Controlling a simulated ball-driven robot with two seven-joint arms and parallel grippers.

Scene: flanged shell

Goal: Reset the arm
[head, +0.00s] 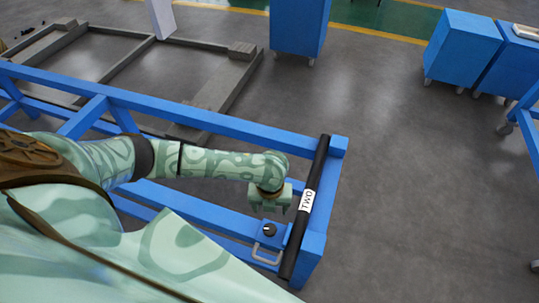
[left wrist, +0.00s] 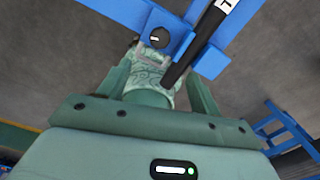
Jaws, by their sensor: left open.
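My left arm reaches in from the left over a blue frame (head: 200,118). My left gripper (head: 270,205) points down at the frame's right end, close to the left side of a black bar (head: 318,170) with a white label. In the left wrist view, the two fingers of my left gripper (left wrist: 160,82) stand apart, and nothing is seen held. The black bar (left wrist: 205,35) runs toward the gap between them there; I cannot tell whether they touch. My right gripper is not in view.
A blue plate with a black knob (head: 269,229) and a grey handle (head: 266,256) sit left of the bar. Blue cabinets (head: 463,45) stand at the back right, another (head: 298,25) at the back middle. The grey floor (head: 420,190) on the right is clear.

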